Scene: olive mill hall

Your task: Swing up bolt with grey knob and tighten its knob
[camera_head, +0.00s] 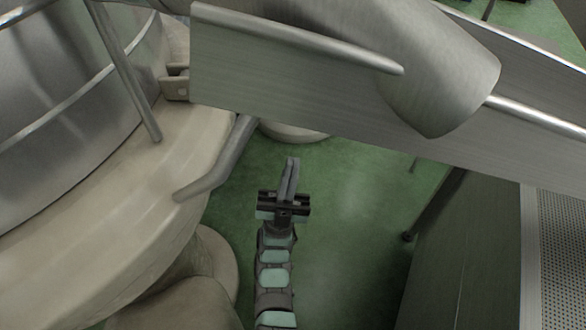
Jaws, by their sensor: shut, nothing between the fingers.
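My gripper (291,164) is in the lower middle of the view, over the green floor. Its two fingers are together and point up the picture, with nothing between them. It is apart from the machinery around it in the picture. I cannot make out a swing bolt or a grey knob in this view. A small beige bracket (175,86) sits at the upper left, where the round vessel's rim meets the metal trough; whether it belongs to a bolt I cannot tell.
A round steel vessel (55,110) on a beige base (130,215) fills the left. A bent grey pipe (215,175) juts out near my gripper's left. A steel trough (290,95) with a wide tube (440,75) crosses above. A perforated panel (562,245) stands right. Green floor (350,200) shows between.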

